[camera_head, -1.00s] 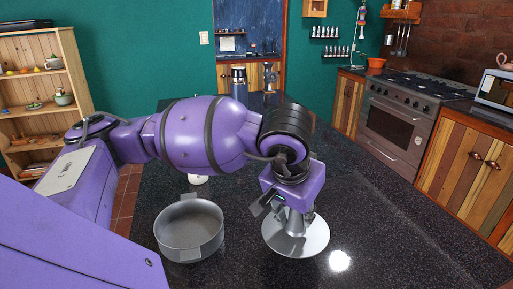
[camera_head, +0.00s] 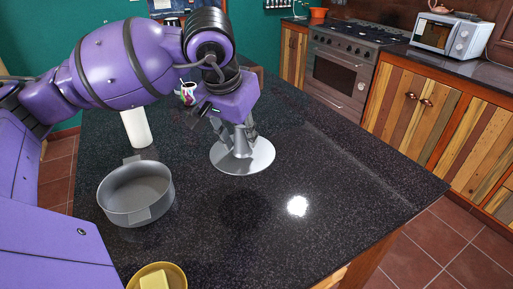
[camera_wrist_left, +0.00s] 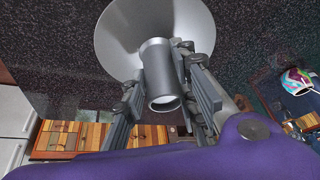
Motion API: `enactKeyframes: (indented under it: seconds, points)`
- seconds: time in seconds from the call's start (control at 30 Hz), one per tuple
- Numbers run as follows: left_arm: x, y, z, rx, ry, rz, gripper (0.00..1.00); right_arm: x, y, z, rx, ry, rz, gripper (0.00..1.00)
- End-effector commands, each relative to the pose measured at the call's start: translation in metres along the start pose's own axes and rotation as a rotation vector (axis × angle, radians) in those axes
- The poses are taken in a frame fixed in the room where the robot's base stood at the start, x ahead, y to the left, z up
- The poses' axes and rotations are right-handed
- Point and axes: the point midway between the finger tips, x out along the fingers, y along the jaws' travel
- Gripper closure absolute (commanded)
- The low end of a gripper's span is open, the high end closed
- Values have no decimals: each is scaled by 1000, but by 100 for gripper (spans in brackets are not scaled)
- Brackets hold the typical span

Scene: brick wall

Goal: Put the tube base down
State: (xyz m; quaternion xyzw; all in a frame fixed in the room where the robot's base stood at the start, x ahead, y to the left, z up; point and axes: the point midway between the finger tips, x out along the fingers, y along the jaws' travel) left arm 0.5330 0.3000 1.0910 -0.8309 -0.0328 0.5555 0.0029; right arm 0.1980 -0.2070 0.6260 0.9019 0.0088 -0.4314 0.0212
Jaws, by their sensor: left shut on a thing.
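The tube base is a grey metal disc (camera_head: 258,158) with a short upright tube at its centre. My left gripper (camera_head: 238,133) is shut on the tube, with the disc below the fingers. A dark shadow lies on the counter apart from the disc, so the base appears held above the surface. In the left wrist view the open-ended tube (camera_wrist_left: 158,75) sits between the two fingers, and the wide disc (camera_wrist_left: 118,32) spreads beyond it. My right gripper is not in view.
The black speckled counter (camera_head: 330,190) is clear to the right and in front of the base. A grey round pan (camera_head: 137,205) stands at left. A white cylinder (camera_head: 136,128), a patterned mug (camera_head: 188,93) and a bowl with a yellow block (camera_head: 155,282) are also on it.

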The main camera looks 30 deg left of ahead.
Motion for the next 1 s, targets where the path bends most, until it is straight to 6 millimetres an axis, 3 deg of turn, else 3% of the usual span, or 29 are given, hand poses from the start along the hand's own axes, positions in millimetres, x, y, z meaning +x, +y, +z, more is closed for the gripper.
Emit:
enactKeyframes:
  seconds: [0.1, 0.33, 0.63, 0.8, 1.0]
  points:
    - [21, 7, -24, -2, 0, 6, 100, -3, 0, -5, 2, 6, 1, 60]
    - [70, 10, -36, -1, -1, 1, 100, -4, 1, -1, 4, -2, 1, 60]
    - [95, 13, -43, -1, -2, 1, 100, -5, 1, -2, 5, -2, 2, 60]
    - [119, 14, -32, -1, -2, -1, 100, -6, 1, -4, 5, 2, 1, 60]
    - [122, 13, -32, 0, 3, -2, 100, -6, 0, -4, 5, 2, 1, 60]
